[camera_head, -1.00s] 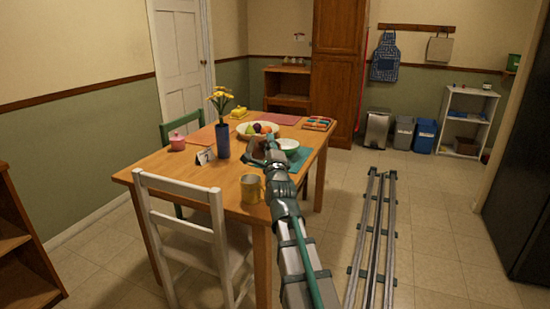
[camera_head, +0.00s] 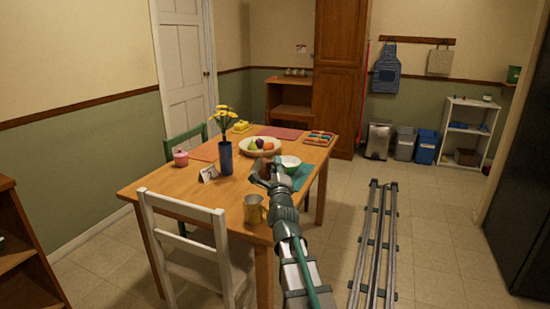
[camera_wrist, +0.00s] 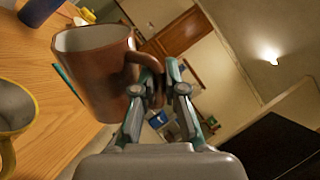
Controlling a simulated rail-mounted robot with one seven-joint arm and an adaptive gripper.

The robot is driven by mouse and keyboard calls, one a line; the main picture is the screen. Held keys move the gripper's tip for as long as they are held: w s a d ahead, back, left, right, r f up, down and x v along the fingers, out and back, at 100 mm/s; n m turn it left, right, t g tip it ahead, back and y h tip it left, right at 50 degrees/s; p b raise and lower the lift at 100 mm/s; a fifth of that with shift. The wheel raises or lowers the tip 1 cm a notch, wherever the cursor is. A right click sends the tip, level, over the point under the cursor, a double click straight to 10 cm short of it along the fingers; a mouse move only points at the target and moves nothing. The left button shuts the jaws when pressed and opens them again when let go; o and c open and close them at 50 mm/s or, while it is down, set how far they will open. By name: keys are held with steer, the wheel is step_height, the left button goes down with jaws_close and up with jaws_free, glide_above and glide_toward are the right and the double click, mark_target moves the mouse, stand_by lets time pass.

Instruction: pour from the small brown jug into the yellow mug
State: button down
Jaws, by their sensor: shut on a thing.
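The yellow mug (camera_head: 254,209) stands upright near the front right edge of the table. In the wrist view the yellow mug (camera_wrist: 14,125) is partly cut off at the left edge, with its handle toward the camera. The small brown jug (camera_wrist: 95,70) is held by its handle in my gripper (camera_wrist: 157,85), whose fingers are shut on the handle. The jug is apart from the mug; its inside looks pale and I cannot see any contents. In the head view the jug (camera_head: 264,168) is small, beyond the mug, and partly hidden by my gripper (camera_head: 268,182).
A white bowl (camera_head: 287,164) on a green placemat, a fruit plate (camera_head: 259,147), a blue vase (camera_head: 225,159) with yellow flowers and a small card (camera_head: 207,173) stand on the table. A white chair (camera_head: 186,245) is at its front. The table is bare left of the mug.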

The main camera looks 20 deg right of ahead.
steer(key=p, duration=0.1)
steer(key=m+p, duration=0.1)
steer(key=shift+d+r+p, duration=0.2)
steer(key=shift+r+p, duration=0.05)
steer(key=shift+p, duration=0.1)
steer(key=m+p, duration=0.1)
steer(key=p, duration=0.1)
steer(key=shift+s+d+m+g+h+p, duration=0.1)
steer(key=shift+d+m+g+h+p, duration=0.1)
steer(key=shift+m+g+h+p, duration=0.15)
steer(key=m+p, duration=0.2)
steer(key=p, duration=0.1)
steer(key=f+m+g+h+p, duration=0.1)
steer(key=m+p, duration=0.1)
steer(key=p, duration=0.2)
steer(key=shift+d+f, duration=0.15)
steer(key=shift+d, duration=0.25)
steer(key=shift+f+m+g, duration=0.35)
steer(key=shift+f+m, duration=0.1)
steer(key=shift+f, duration=0.05)
steer(key=shift+a+f+m+g+p, duration=0.2)
steer(key=shift+f+m+g, duration=0.35)
steer(key=shift+f+m, duration=0.9)
steer(key=shift+a+f+m+g+p, duration=0.1)
steer(key=shift+f+m+g+p, duration=0.3)
steer(key=shift+f+m, duration=1)
steer(key=shift+r+m, duration=0.35)
steer(key=shift+r, duration=0.05)
